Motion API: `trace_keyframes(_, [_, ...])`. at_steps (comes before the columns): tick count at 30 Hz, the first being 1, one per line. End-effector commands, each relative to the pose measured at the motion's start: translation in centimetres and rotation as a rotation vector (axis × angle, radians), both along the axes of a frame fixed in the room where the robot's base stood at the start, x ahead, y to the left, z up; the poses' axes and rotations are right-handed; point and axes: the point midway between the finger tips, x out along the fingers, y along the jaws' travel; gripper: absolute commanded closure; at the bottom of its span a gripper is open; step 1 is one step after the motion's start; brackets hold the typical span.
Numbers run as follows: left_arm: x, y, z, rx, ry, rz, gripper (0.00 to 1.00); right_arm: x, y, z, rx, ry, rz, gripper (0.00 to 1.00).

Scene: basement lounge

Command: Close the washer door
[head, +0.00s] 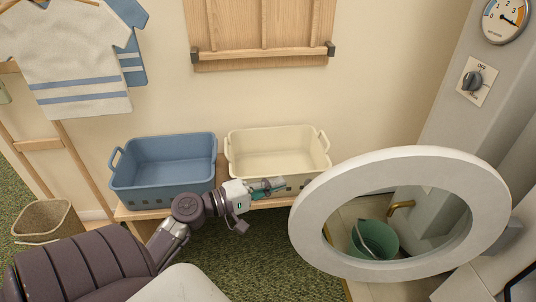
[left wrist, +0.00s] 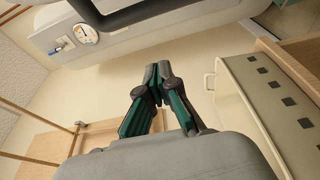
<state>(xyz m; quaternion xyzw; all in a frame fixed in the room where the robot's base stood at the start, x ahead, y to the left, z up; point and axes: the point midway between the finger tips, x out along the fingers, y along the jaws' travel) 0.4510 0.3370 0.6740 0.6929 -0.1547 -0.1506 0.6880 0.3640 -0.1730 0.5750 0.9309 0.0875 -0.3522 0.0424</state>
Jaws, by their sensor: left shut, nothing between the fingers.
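The washer door (head: 330,190) is a thick white ring around a clear round window. It stands swung out from the pale washer body (head: 452,120) at the right of the head view. A green bucket and a brass tap show through the window. My left gripper (head: 270,187) is in front of the cream basket, left of the door and apart from it. In the left wrist view its fingers (left wrist: 158,77) are shut with nothing between them. The washer panel (left wrist: 58,38) with its gauge and knob shows at the top left there. My right gripper is not in view.
A blue basket (head: 163,187) and a cream basket (head: 262,143) sit on a low wooden bench (head: 130,214) along the wall. A clothes rack with shirts (head: 75,65) and a wicker basket (head: 48,218) stand at the left. Green carpet (head: 262,250) is clear before the bench.

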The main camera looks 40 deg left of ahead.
Motion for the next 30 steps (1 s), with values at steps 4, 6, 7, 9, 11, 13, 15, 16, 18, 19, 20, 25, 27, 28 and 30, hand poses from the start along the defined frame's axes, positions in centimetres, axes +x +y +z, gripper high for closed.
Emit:
trace_keyframes(4, [2.8,-1.3,0.2,0.001,-0.004,-0.002,1.00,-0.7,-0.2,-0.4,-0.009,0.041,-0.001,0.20])
trace_keyframes(6, [4.0,-1.8,0.2,0.000,-0.002,-0.001,1.00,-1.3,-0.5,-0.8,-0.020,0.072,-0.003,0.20])
trace_keyframes(7, [4.4,-2.0,0.2,0.000,-0.002,-0.002,1.00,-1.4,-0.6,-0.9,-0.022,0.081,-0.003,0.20])
trace_keyframes(9, [4.0,-2.8,0.0,-0.001,0.002,-0.001,1.00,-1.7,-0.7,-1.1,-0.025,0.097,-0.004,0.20])
trace_keyframes(11, [3.3,-3.4,0.0,-0.002,0.002,-0.001,1.00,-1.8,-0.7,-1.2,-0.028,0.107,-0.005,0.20])
trace_keyframes(13, [2.7,-4.0,-0.1,-0.002,0.002,-0.001,1.00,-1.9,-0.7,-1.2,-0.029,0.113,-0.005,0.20])
trace_keyframes(15, [2.3,-4.4,-0.1,-0.001,0.003,0.000,1.00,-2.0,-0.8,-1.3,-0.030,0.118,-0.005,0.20])
trace_keyframes(16, [2.1,-4.6,-0.1,0.000,0.002,0.000,1.00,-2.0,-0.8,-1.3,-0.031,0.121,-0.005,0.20])
trace_keyframes(18, [1.9,-4.9,0.0,0.000,0.001,0.000,1.00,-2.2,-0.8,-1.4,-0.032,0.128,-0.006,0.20])
trace_keyframes(19, [1.8,-4.9,0.0,-0.001,0.000,0.000,1.00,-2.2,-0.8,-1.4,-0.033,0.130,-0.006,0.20])
trace_keyframes(20, [1.8,-5.0,0.0,-0.001,0.000,0.001,1.00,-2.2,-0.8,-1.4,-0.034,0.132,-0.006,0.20])
trace_keyframes(25, [1.7,-5.0,0.0,-0.001,0.000,0.001,1.00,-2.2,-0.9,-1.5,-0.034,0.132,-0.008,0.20])
trace_keyframes(27, [1.7,-5.0,0.0,0.000,0.001,0.001,1.00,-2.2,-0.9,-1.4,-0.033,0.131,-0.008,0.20])
trace_keyframes(28, [1.7,-5.0,0.0,0.000,0.001,0.000,1.00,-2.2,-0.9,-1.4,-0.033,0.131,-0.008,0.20])
trace_keyframes(30, [1.7,-5.0,0.0,0.000,0.001,0.001,1.00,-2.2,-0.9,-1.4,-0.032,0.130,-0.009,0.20])
